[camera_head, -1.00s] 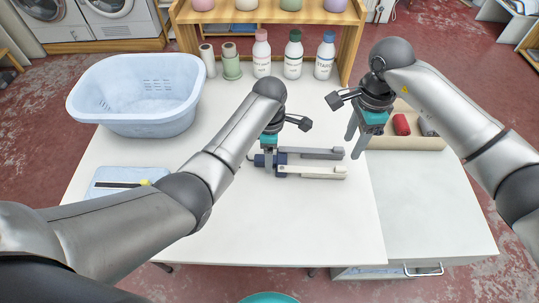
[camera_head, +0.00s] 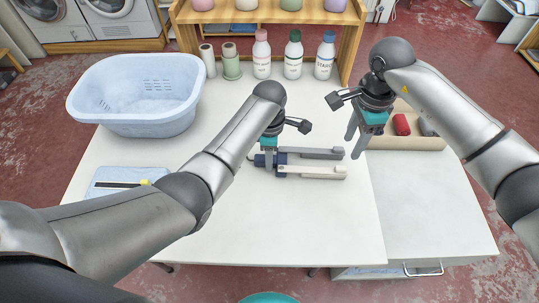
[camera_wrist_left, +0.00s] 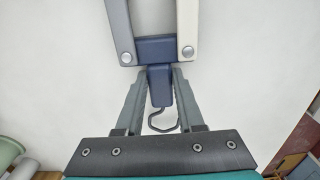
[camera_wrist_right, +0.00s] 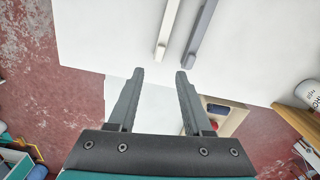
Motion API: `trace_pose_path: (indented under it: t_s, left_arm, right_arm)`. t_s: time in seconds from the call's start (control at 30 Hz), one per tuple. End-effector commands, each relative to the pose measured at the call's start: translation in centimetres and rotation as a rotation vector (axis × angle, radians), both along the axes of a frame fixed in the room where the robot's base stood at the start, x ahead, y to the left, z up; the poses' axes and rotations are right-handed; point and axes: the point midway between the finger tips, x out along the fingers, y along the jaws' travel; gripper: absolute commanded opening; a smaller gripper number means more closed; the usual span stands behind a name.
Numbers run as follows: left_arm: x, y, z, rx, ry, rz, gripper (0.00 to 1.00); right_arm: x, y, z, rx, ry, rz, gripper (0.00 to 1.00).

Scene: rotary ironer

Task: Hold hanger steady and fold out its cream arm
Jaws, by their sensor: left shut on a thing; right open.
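The folding hanger lies on the white table, with a dark blue hub (camera_head: 281,158), a grey arm (camera_head: 318,153) and a cream arm (camera_head: 318,172). Both arms point right, side by side, the cream one nearer me. My left gripper (camera_wrist_left: 158,78) is shut on the blue stem below the hub, and the wire hook (camera_wrist_left: 160,122) shows between its fingers. My right gripper (camera_head: 355,143) is open and empty, beyond the free end of the grey arm. In the right wrist view the ends of the cream arm (camera_wrist_right: 167,32) and grey arm (camera_wrist_right: 201,35) lie ahead of its fingertips.
A pale blue basket (camera_head: 140,122) stands at the back left, and bottles (camera_head: 293,60) stand at the back. A beige tray (camera_head: 430,143) with rolled items lies at the right. A blue pad (camera_head: 110,187) lies at the left. The table in front of the hanger is clear.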

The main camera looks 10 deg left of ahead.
Motion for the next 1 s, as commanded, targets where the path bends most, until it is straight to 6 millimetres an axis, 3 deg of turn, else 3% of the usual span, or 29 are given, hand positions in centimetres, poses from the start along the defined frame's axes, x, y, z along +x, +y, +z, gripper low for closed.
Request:
trace_pose_path:
  t_s: [0.1,0.37,0.7,0.87,1.0]
  left_arm:
    - [0.0,0.0,0.0,0.0,0.0,0.0,0.0]
    - [0.0,0.0,0.0,-0.001,0.0,0.0,0.0]
    - [0.0,0.0,0.0,-0.001,0.0,0.0,0.0]
    - [0.0,0.0,0.0,-0.001,0.0,0.0,0.0]
    - [0.0,0.0,0.0,-0.001,0.0,0.0,0.0]
  right_arm:
    - [0.0,0.0,0.0,0.0,0.0,0.0,0.5]
    - [0.0,0.0,0.1,-0.002,-0.001,-0.005,0.5]
    - [0.0,0.2,2.2,-0.021,-0.004,-0.159,0.5]
    - [-0.1,0.3,1.0,-0.022,0.003,-0.178,0.5]
    - [-0.2,0.3,-1.7,-0.023,0.004,-0.178,0.5]
